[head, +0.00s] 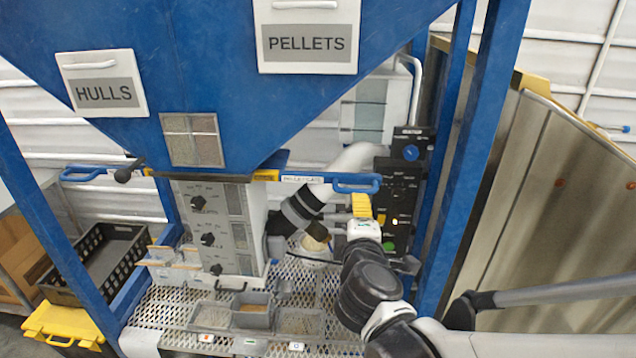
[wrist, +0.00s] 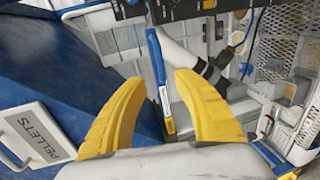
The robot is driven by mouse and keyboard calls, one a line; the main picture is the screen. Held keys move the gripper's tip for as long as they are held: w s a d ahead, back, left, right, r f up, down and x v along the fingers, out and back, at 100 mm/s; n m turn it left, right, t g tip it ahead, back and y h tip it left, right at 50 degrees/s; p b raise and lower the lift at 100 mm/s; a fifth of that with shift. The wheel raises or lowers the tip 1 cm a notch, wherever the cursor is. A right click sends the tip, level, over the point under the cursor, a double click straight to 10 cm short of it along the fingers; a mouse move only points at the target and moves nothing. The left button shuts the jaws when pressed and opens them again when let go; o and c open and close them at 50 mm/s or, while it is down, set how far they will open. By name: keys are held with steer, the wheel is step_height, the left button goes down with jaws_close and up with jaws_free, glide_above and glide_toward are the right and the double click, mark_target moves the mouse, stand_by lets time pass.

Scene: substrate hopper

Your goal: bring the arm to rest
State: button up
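My gripper (wrist: 163,110) shows in the wrist view with its two yellow fingers spread wide apart and nothing between them. In the head view my gripper (head: 362,205) is raised in front of the black control panel (head: 404,190), right of the hopper's outlet. My arm reaches in from the lower right. Behind the fingers in the wrist view is the blue-handled gate bar (wrist: 157,62). I cannot tell how far it is from the fingers.
The blue hopper (head: 215,90) carries HULLS (head: 103,92) and PELLETS (head: 307,43) signs. A grey box with knobs (head: 215,228) stands below it. Small bins (head: 253,316) sit on the mesh shelf. A black crate (head: 110,262) and yellow box (head: 62,322) are at left. A blue post (head: 475,150) stands right.

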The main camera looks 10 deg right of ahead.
steer(key=s+d+f+m+g+b, duration=0.1)
steer(key=s+f+m+g+b, duration=0.2)
steer(key=f+b, duration=0.4)
steer(key=s+d+f+m+g+b, duration=0.1)
steer(key=s+d+f+m+b, duration=0.1)
steer(key=s+f+m+b, duration=0.45)
steer(key=s+a+f+m+g+y+b, duration=0.2)
steer(key=s+a+f+b, duration=0.1)
steer(key=f, duration=0.4)
steer(key=s+a+f+m+g+y+b, duration=0.1)
steer(key=s+a+f+m+y+b, duration=0.1)
steer(key=s+a+f+m+b, duration=0.1)
step_height(320, 180, down, 4)
steer(key=shift+s+r+g+y+b, duration=0.15)
steer(key=shift+s+g+y+b, duration=0.3)
steer(key=shift+b, duration=0.5)
